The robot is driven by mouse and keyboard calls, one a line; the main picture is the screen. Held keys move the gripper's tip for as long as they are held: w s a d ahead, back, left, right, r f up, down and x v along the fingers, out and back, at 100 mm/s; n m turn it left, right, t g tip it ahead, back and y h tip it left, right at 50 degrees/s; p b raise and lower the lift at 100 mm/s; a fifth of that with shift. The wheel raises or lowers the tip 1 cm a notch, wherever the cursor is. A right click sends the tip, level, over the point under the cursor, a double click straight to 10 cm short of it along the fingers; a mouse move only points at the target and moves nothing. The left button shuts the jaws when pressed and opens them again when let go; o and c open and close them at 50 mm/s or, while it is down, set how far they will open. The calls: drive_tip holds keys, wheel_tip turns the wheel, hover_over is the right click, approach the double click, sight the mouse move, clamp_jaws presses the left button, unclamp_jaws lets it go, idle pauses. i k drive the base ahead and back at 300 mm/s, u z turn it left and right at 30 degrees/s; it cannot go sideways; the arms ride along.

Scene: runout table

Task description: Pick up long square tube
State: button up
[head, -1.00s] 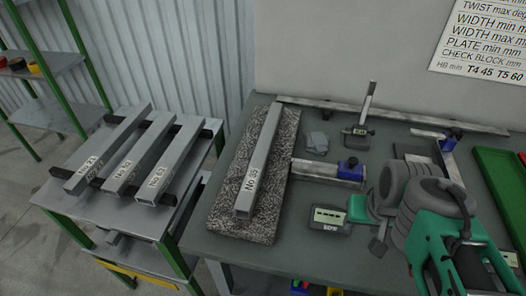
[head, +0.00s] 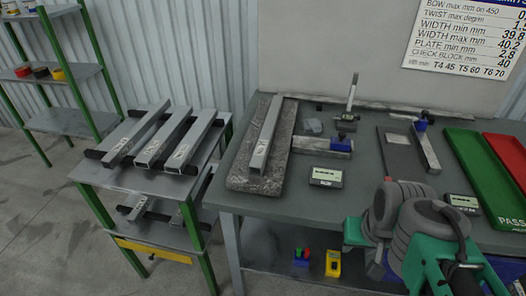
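A long grey square tube (head: 271,132) lies lengthwise on a mottled grey mat (head: 240,176) on the left of the table, with a label near its front end. Three similar grey tubes lie side by side across dark supports on the cart to the left: a left one (head: 138,134), a middle one (head: 166,136) and a right one (head: 197,140). My folded green and grey arm fills the lower right. My gripper (head: 372,262) seems to be at its left side, in front of the table edge and away from every tube; its fingers are not clear.
The grey table (head: 320,205) also holds a gauge with a display (head: 326,177), a blue-ended measuring tool (head: 337,143), a green tray (head: 485,165) and a red tray (head: 510,155). More tube pieces (head: 185,212) lie on the cart's lower shelf. A green-framed rack (head: 70,120) stands at far left.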

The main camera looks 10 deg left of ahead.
sight(258, 163)
drive_tip(key=k, duration=0.25)
drive_tip(key=u, duration=2.55)
drive_tip(key=i, duration=1.85)
drive_tip(key=z, duration=2.55)
drive_tip(key=i, duration=0.5)
drive_tip(key=u, duration=0.05)
